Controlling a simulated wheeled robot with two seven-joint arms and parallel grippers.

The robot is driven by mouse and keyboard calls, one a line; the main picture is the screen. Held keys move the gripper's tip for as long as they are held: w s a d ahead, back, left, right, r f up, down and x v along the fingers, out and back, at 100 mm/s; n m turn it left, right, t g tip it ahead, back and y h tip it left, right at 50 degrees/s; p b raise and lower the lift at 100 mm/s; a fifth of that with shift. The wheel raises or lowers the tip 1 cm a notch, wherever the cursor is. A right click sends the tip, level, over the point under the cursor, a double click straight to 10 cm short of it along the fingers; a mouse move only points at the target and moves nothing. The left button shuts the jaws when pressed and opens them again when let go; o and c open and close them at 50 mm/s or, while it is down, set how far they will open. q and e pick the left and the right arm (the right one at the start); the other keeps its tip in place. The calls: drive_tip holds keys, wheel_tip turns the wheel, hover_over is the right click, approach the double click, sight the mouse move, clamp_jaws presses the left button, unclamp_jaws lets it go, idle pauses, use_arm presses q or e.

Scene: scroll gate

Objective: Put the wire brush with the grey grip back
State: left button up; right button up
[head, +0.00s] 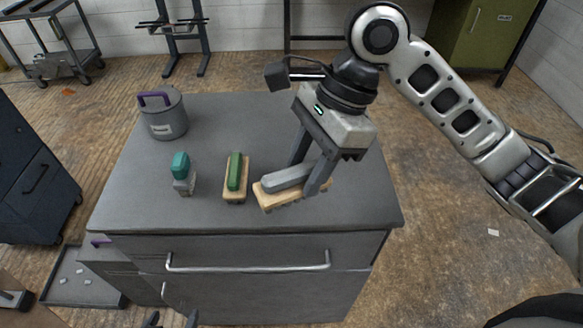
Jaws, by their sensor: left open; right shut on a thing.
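The wire brush with the grey grip (285,178) has a pale wooden block and is tilted across the picture over the front right of the grey cabinet top (345,210). My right gripper (305,181) comes down from above and is shut on the grey grip. I cannot tell whether the block touches the top. A brush with a green grip (235,173) lies on the top just left of it. A brush with a teal grip (181,166) and grey base stands further left. My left gripper (171,321) is open at the bottom edge, mostly out of view.
A grey pot with a purple handle (163,115) stands at the back left of the top. The cabinet front has a long bar handle (248,266). A low tray (72,284) with small bits sits at lower left. The back middle of the top is clear.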

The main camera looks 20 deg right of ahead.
drive_tip(key=w+d+f, duration=0.1)
drive_tip(key=w+f, duration=0.1)
drive_tip(key=w, duration=0.1)
drive_tip(key=w+d+f, duration=0.1)
drive_tip(key=w+f, duration=0.2)
drive_tip(key=w, duration=0.1)
drive_tip(key=w+d+f, duration=0.1)
drive_tip(key=w+f, duration=0.2)
drive_tip(key=w, duration=0.1)
drive_tip(key=shift+f+b, duration=0.2)
drive_tip(key=shift+b, duration=0.15)
drive_tip(key=shift+w+d+f, duration=0.1)
drive_tip(key=shift+w+f, duration=0.1)
wheel_tip(320, 180, down, 3)
drive_tip(key=shift+w+f, duration=0.1)
drive_tip(key=shift+f, duration=0.1)
